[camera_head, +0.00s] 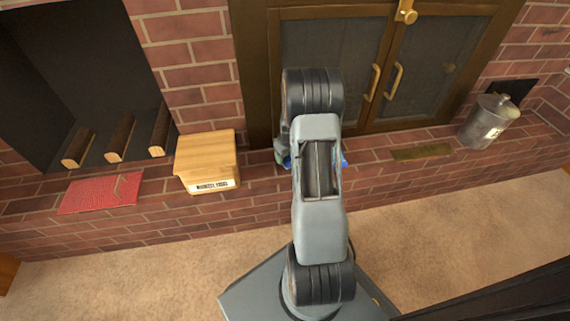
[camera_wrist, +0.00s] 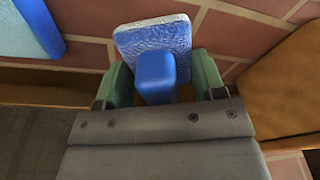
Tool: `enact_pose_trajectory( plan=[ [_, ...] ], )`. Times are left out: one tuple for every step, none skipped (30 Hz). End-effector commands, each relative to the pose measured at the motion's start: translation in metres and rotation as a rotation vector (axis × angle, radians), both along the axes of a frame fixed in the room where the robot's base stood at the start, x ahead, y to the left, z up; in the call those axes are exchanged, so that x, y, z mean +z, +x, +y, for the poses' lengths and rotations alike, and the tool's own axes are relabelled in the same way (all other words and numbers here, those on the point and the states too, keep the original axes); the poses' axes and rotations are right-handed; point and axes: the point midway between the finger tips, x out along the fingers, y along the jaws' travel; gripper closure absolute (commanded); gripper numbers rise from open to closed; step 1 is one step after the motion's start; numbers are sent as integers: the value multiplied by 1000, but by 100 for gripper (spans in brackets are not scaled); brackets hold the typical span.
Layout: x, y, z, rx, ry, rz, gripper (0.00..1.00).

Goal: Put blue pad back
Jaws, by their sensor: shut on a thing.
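The blue pad (camera_wrist: 155,35) has a flat, textured, pale-edged face and a block-shaped blue handle (camera_wrist: 156,78). In the wrist view, my gripper (camera_wrist: 164,80) is shut on the handle, with a green finger on each side. The pad is in front of the brick; I cannot tell if it touches it. In the head view, my arm hides most of the gripper and the pad. Only a bit of the gripper (camera_head: 282,152) shows left of the arm, over the hearth ledge.
Another blue flat thing (camera_wrist: 38,28) is at the wrist view's upper left. On the brick ledge are a red mat (camera_head: 100,194), a labelled wooden box (camera_head: 205,158), a brass plate (camera_head: 421,151) and a metal canister (camera_head: 490,122). Glass doors (camera_head: 335,60) stand behind. Carpet lies in front.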

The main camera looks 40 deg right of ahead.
Motion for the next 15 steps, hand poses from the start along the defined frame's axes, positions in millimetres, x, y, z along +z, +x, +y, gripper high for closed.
enact_pose_trajectory(
  plan=[
    [-5, 3, 0, 1, 0, 0, 56],
    [-6, 5, -1, 1, 0, -1, 56],
    [-7, 6, -1, 1, 0, 0, 56],
    [-8, 6, -1, 0, 0, 0, 56],
    [-8, 7, -1, 0, 0, 0, 56],
    [-9, 7, -1, 0, 0, 0, 56],
    [-10, 8, -1, 0, 0, 0, 56],
    [-11, 9, -1, 1, 0, 0, 56],
    [-14, 11, -1, 1, 0, 0, 56],
    [-16, 13, -1, 1, 0, 0, 56],
    [-19, 15, -1, 1, 0, 0, 56],
    [-26, 16, -1, 0, 1, 2, 56],
    [-32, 15, -1, 0, 1, 2, 56],
    [-36, 15, -1, 0, 1, 1, 56],
    [-42, 15, -1, 0, 0, 1, 56]
  ],
)
